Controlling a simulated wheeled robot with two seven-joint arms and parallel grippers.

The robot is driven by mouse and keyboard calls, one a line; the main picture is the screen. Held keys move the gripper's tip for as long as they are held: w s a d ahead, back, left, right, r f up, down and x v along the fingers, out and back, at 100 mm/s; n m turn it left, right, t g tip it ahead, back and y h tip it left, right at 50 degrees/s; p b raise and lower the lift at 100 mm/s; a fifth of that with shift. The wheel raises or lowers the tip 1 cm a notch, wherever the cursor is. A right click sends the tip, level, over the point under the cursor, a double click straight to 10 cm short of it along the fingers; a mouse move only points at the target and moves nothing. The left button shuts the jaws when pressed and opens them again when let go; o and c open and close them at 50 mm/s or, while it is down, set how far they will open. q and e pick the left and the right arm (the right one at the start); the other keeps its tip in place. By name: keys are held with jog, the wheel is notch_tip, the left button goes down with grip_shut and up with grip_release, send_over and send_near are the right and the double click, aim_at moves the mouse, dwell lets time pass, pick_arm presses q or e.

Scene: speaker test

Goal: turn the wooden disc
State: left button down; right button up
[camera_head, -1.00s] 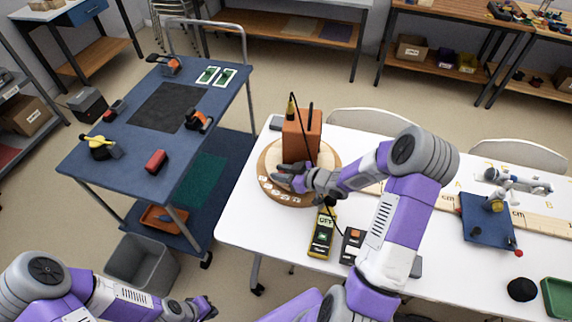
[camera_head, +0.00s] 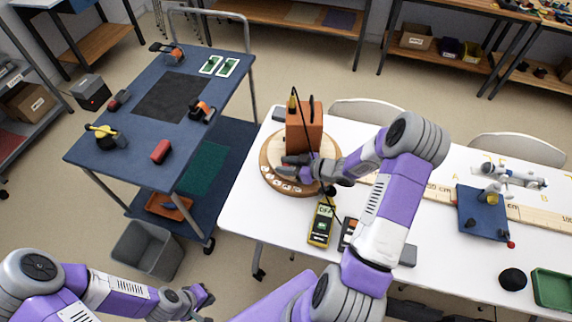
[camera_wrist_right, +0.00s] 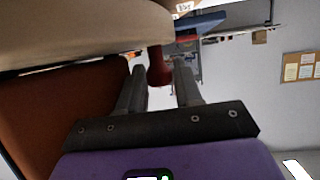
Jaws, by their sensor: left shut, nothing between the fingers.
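The round wooden disc (camera_head: 268,153) lies on the white table, with small white labels along its near edge. An orange-brown speaker box (camera_head: 303,130) stands on it. My right gripper (camera_head: 289,167) is low over the near part of the disc, in front of the box. In the right wrist view its open fingers (camera_wrist_right: 160,72) stand either side of a dark red peg (camera_wrist_right: 160,66), with slight gaps visible. The disc (camera_wrist_right: 75,30) fills the upper left there and the box (camera_wrist_right: 60,110) is at left. My left gripper (camera_head: 203,296) is shut and empty, off the table at lower left.
A yellow meter (camera_head: 320,223) with a cable lies on the table close to the disc's near side. A ruler board (camera_head: 440,190) and a blue platform (camera_head: 482,214) are to the right. A blue cart (camera_head: 135,150) stands left, with a grey bin (camera_head: 148,250) by it.

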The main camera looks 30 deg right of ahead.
jog(key=p+v, duration=0.1)
jog(key=v, duration=0.6)
jog(key=shift+s+d+r+p, duration=0.15)
jog(key=shift+s+p, duration=0.1)
jog(key=shift+p, duration=0.15)
